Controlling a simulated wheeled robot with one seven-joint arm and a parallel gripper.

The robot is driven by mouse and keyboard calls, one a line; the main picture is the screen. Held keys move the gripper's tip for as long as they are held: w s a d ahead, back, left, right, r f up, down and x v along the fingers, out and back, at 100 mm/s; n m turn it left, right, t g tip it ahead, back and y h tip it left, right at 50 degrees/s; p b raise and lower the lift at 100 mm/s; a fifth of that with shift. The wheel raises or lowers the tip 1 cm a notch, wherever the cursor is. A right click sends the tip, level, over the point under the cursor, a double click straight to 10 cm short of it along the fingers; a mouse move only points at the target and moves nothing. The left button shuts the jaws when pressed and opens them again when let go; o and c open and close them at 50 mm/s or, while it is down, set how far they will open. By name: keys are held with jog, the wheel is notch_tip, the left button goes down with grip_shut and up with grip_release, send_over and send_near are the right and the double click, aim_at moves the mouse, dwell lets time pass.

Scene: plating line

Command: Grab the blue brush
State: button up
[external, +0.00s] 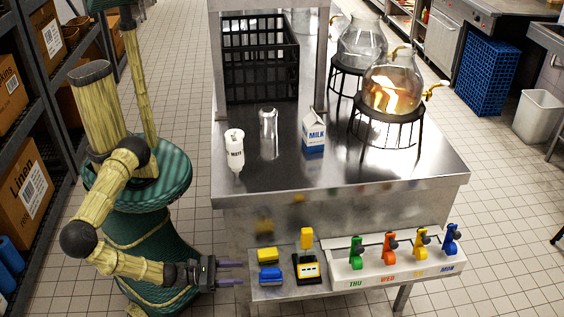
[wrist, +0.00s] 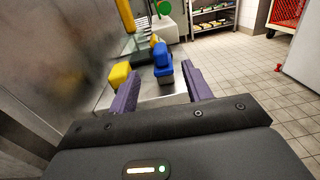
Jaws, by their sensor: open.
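The blue brush (external: 270,272) appears to be the small blue block on the left of the low metal shelf. A similar yellow block (external: 267,254) lies just behind it. In the wrist view the blue block (wrist: 162,58) shows ahead, between the fingertips, with the yellow block (wrist: 120,74) beside the left finger. My gripper (external: 241,273) is open and empty, its purple fingers pointing right at the blue block, a short gap from it. The gripper (wrist: 160,72) also shows in the wrist view. Bristles are too small to make out.
A black holder (external: 307,270) with a yellow-topped piece stands right of the blocks. A white rack (external: 400,270) holds green, orange, yellow and blue items marked by day. The steel counter (external: 360,180) above carries a bottle, glass, milk carton and dispensers.

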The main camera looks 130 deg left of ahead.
aim_at(276, 270)
jog(key=x, duration=0.8)
jog(key=shift+s, duration=0.1)
jog(key=x, duration=0.5)
jog(key=shift+a+b, duration=0.1)
jog(key=shift+b, duration=0.3)
jog(key=shift+c, duration=0.4)
grip_shut()
